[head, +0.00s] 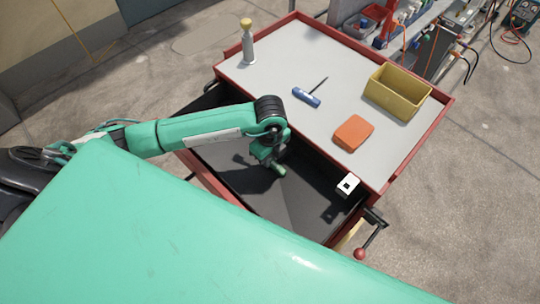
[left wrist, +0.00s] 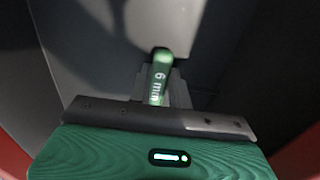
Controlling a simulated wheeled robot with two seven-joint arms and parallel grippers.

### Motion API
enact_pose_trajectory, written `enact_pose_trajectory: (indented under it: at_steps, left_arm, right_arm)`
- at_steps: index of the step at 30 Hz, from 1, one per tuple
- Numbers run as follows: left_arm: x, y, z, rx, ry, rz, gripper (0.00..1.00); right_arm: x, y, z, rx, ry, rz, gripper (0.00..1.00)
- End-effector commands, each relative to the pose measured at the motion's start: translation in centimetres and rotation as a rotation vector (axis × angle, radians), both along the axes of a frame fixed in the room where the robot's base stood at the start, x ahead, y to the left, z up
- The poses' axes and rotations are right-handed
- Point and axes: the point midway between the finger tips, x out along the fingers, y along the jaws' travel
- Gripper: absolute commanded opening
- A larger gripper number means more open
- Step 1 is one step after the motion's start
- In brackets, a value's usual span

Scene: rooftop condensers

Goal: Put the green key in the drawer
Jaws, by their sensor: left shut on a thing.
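My left gripper (head: 274,163) is over the open drawer (head: 290,207) of the red cart. It is shut on the green key (head: 280,171). In the left wrist view the key (left wrist: 161,75) stands between the jaws (left wrist: 158,92), with "6 mm" in white on its green side. The drawer's dark floor shows beyond the key in that view. I cannot tell whether the key touches the floor. My right gripper is not in view.
The grey cart top (head: 280,65) holds a blue-handled screwdriver (head: 306,97), an orange block (head: 353,133), a yellow bin (head: 396,92) and a bottle (head: 248,42). A white box with a black square (head: 347,186) is at the drawer's right end. A red-knobbed lever (head: 360,253) sticks out at the right.

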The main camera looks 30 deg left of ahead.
Motion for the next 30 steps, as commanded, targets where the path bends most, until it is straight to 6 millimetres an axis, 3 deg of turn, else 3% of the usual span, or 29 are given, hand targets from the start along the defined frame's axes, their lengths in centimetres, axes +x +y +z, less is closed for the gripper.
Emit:
enact_pose_trajectory:
  at_steps: [2,3,6,14,19,30]
  left_arm:
    - [0.0,0.0,-0.3,0.0,0.0,0.0,0.0]
    - [0.0,0.0,-0.3,0.0,0.0,0.0,0.21]
    - [0.0,0.0,-0.3,0.0,0.0,0.0,0.41]
    - [0.0,0.0,-0.2,0.0,0.0,0.0,0.41]
    - [0.1,0.0,0.8,0.0,-0.002,0.0,0.41]
    - [0.1,0.0,8.4,0.0,-0.004,-0.001,0.41]
  right_arm:
    - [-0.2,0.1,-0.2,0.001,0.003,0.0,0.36]
    - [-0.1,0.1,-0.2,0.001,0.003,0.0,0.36]
    - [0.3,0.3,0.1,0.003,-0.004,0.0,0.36]
    - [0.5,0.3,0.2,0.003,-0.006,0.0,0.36]
    - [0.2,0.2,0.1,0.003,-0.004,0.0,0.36]
    - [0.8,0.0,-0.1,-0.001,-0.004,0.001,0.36]
